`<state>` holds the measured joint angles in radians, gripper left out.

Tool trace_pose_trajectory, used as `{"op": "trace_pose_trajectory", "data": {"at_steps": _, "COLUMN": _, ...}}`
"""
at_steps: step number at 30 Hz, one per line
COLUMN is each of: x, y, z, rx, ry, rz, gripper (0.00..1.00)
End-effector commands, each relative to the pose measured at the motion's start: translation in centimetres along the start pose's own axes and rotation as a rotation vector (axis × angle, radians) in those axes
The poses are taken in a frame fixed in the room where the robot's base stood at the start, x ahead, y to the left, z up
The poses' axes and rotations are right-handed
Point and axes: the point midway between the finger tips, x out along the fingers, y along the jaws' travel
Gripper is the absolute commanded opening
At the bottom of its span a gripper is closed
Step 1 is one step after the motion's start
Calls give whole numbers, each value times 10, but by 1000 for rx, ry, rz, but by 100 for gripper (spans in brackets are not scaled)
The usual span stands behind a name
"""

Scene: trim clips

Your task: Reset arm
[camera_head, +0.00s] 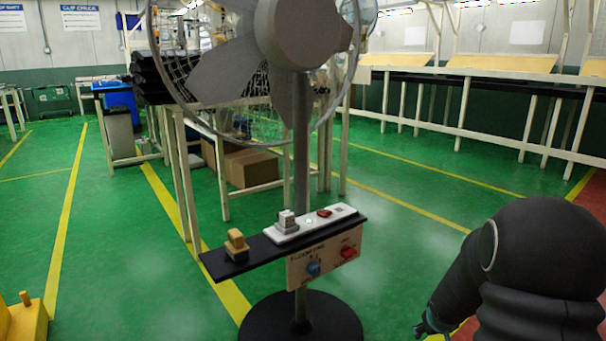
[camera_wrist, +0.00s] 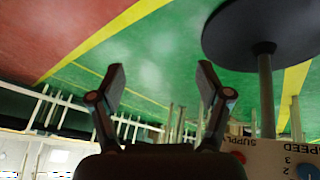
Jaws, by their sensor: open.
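My gripper (camera_wrist: 160,82) is open in the wrist view, its two fingers spread with nothing between them. In the head view my dark arm fills the lower right, and only a small part of the gripper (camera_head: 430,325) shows at the bottom edge. The gripper is to the right of a pedestal fan (camera_head: 300,150) and apart from it. The wrist view is upside down and shows the fan's round base (camera_wrist: 255,28), its pole and part of its panel (camera_wrist: 285,160).
A black shelf (camera_head: 225,264) on the fan pole bears a yellow block (camera_head: 236,243) and a white unit (camera_head: 325,221) with a grey switch and a red one. The panel below has a blue knob (camera_head: 313,268) and a red knob (camera_head: 348,253).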

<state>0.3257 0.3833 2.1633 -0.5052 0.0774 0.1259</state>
Motion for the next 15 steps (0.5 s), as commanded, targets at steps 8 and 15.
{"op": "trace_pose_trajectory", "data": {"at_steps": 8, "x": -115, "y": -23, "z": 48, "rx": 77, "ry": -209, "rz": 7, "gripper": 77}}
{"op": "trace_pose_trajectory", "data": {"at_steps": 15, "x": -203, "y": -56, "z": 85, "rx": 123, "ry": -305, "rz": -47, "gripper": 77}}
